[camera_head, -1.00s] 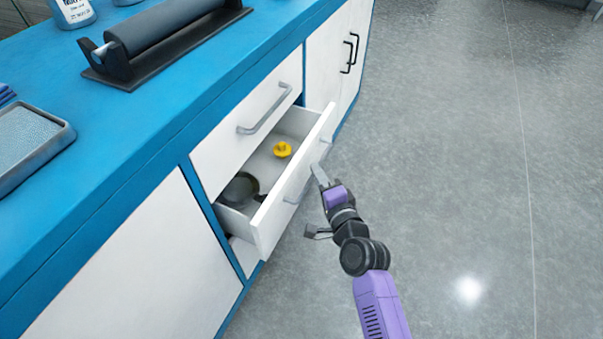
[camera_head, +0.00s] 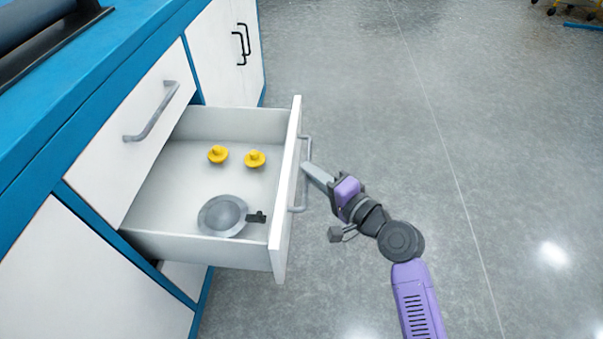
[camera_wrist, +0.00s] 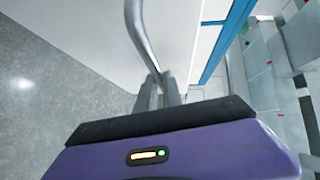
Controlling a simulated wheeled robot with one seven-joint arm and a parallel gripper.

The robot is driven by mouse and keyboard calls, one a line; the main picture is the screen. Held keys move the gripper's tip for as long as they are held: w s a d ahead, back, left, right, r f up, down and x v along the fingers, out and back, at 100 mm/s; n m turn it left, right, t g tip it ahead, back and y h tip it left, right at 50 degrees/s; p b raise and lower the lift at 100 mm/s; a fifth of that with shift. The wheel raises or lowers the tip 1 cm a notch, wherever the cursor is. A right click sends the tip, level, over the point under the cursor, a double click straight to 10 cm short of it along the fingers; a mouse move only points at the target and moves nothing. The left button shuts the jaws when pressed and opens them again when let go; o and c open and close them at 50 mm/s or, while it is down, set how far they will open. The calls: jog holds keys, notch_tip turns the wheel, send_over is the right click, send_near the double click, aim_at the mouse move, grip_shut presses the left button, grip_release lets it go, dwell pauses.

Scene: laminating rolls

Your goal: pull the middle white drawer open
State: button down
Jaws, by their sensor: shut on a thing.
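The middle white drawer (camera_head: 284,200) stands well out from the blue-framed cabinet, its inside in plain view. Its grey bar handle (camera_head: 305,150) is on the front face. My gripper (camera_head: 309,168) reaches the handle from the right and is shut on it. In the wrist view the handle (camera_wrist: 140,35) runs down to between my two fingers (camera_wrist: 158,92), close against the white front. Inside the drawer lie two yellow knob-shaped things (camera_head: 217,154), a round grey dish (camera_head: 222,215) and a small dark piece (camera_head: 257,217).
A closed white drawer front with a grey handle (camera_head: 152,112) is above. White doors with black handles (camera_head: 240,45) are farther along the cabinet. A dark roller device (camera_head: 45,30) sits on the blue counter (camera_head: 112,55).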

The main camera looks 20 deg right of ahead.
jog(key=shift+d, duration=0.1)
jog(key=c, duration=1.5)
grip_release()
jog(key=shift+s, duration=0.1)
jog(key=p+v, duration=0.1)
jog(key=v, duration=0.6)
jog(key=shift+s+p, duration=0.25)
jog(key=shift+p, duration=0.15)
jog(key=shift+d, duration=0.1)
